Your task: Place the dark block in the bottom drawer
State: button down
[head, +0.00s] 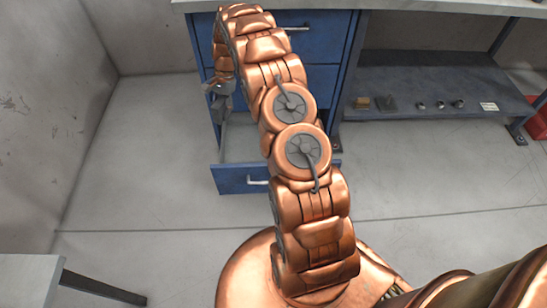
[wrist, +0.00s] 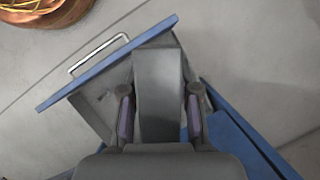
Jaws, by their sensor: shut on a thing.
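The dark block (wrist: 158,85) is a long dark grey piece between the two fingers of my gripper (wrist: 159,108) in the wrist view. My gripper is shut on it, with one finger against each side. The bottom drawer (wrist: 105,62) is pulled out, and the block overlaps its open inside in this view. In the head view the drawer's blue front (head: 235,180) stands out low over the floor. My gripper (head: 220,90) is above the drawer there, partly hidden by my arm. How far the block is above the drawer floor I cannot tell.
The blue cabinet (head: 325,65) has upper drawers that look closed, under a grey worktop (head: 400,5). A low shelf (head: 435,105) to the right holds several small things. A table (head: 30,270) stands at the lower left. The floor around the drawer is clear.

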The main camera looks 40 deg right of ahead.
jog(key=s+d+f+m+t+h+b, duration=0.1)
jog(key=s+d+f+m+t+b, duration=0.2)
jog(key=d+f+m+b, duration=0.95)
jog(key=s+d+f+m+t+h+b, duration=0.1)
jog(key=s+d+f+m+t+b, duration=0.2)
jog(key=d+f+b, duration=1.05)
jog(key=shift+m, duration=0.65)
jog(key=shift+w+d+f+p, duration=0.2)
jog(key=shift+d+f, duration=0.1)
jog(key=shift+f, duration=2.85)
jog(key=shift+w+d+f+p, duration=0.1)
jog(key=shift+d+f+p, duration=0.2)
jog(key=shift+f, duration=2.9)
jog(key=shift+w+d+f+p, duration=0.1)
jog(key=shift+d+f, duration=0.25)
jog(key=shift+f, duration=2.8)
jog(key=shift+r, duration=0.1)
jog(key=c, duration=0.8)
grip_release()
jog(key=shift+f, duration=0.2)
jog(key=shift+c, duration=0.2)
jog(key=shift+r, duration=0.1)
